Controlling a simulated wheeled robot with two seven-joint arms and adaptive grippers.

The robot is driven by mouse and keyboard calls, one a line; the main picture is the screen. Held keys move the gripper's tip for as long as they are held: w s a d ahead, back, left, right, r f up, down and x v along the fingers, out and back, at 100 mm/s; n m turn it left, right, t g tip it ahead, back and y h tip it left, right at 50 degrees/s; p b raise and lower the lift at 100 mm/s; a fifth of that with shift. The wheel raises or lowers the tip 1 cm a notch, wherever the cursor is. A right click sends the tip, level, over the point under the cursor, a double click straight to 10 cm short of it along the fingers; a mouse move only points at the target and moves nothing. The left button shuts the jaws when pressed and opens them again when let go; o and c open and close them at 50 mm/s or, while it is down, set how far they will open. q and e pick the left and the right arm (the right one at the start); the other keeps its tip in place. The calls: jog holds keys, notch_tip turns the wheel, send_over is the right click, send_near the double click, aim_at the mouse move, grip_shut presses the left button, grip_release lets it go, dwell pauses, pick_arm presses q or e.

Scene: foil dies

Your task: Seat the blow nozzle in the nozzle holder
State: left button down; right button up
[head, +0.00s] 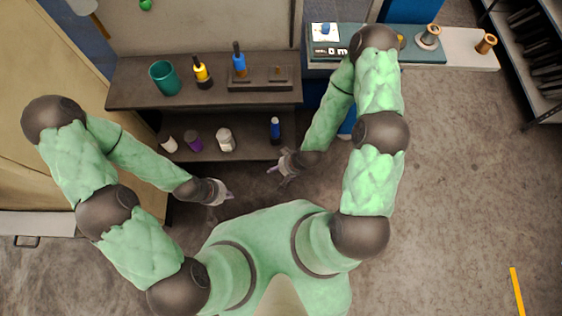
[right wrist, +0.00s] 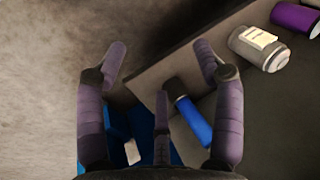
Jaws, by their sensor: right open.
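A blue cylinder with a dark end (head: 275,129) stands on the lower shelf; it may be the blow nozzle, but I cannot tell for sure. It also shows in the right wrist view (right wrist: 194,122), beyond my fingers. A dark block (head: 258,86) on the upper shelf may be the nozzle holder; a blue bottle with a dark top (head: 239,62) stands at it, and a small peg shows to its right. My right gripper (head: 276,168) is open and empty at the shelf's front; its fingers also show in the right wrist view (right wrist: 160,62). My left gripper (head: 229,195) is in front of the shelves, its opening unclear.
The upper shelf also holds a teal cup (head: 165,78) and a yellow bottle (head: 201,73). On the lower shelf are a white jar (head: 225,139), a purple can (head: 193,140) and a white item (head: 168,144). A bench (head: 430,57) with spools stands right; floor there is clear.

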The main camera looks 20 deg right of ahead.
jog(key=s, duration=0.1)
jog(key=s+r+g, duration=0.1)
jog(key=s+a+r+m+g, duration=0.1)
jog(key=s, duration=0.1)
jog(key=shift+a, duration=0.1)
jog(key=shift+r, duration=0.1)
notch_tip(320, 180, up, 4)
jog(key=p, duration=0.3)
jog(key=shift+p, duration=0.4)
jog(key=shift+f, duration=0.2)
